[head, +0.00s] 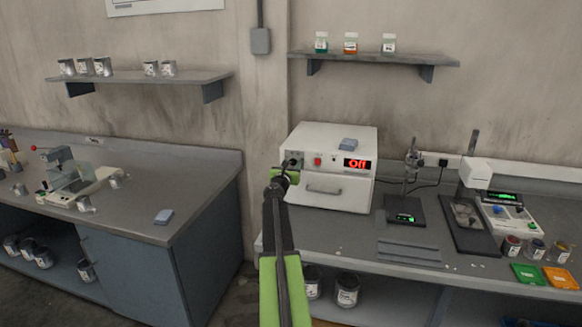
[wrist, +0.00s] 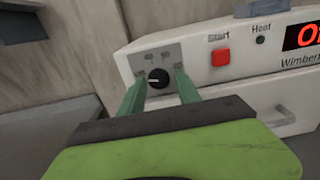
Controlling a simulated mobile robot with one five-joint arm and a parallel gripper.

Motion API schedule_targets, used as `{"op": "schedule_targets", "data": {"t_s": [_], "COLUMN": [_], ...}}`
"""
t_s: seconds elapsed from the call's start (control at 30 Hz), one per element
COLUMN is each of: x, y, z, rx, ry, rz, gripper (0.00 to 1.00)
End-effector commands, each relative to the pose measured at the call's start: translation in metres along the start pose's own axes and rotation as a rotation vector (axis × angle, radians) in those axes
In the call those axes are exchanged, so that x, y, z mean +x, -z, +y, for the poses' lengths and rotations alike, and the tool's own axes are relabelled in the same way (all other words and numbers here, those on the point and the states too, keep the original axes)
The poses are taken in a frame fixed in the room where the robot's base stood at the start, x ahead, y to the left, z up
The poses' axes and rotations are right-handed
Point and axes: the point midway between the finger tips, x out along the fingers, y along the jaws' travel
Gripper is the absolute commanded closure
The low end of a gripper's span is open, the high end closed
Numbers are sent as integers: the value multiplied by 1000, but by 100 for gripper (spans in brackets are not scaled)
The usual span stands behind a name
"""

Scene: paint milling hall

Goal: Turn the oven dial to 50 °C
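The white oven (head: 330,170) stands on the right bench in the head view, and its red display (head: 357,163) reads "Off". In the wrist view its black dial (wrist: 158,77) sits on a grey plate at the left of the front panel, beside the red Start button (wrist: 220,57). The white mark on the dial points to the left. My gripper (wrist: 155,80) is open, its two green fingers apart at the left and right of the dial. I cannot tell whether the fingertips touch it. In the head view my gripper (head: 287,174) covers part of the dial area.
A small blue-grey block (head: 348,144) lies on top of the oven. A stand with a dark base (head: 405,212) is to its right on the bench. The oven's door handle (head: 324,190) sticks out below the panel. A shelf (head: 375,59) hangs above.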

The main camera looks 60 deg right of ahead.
Motion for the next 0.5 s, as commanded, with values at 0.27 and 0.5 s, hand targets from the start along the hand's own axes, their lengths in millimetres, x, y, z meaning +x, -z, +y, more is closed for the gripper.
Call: {"op": "schedule_targets", "data": {"t_s": [0.27, 0.5], "x": [0, -1], "y": [0, 0], "z": [-1, -2], "rx": [0, 6], "ry": [2, 3], "rz": [0, 0], "gripper": [99, 100]}}
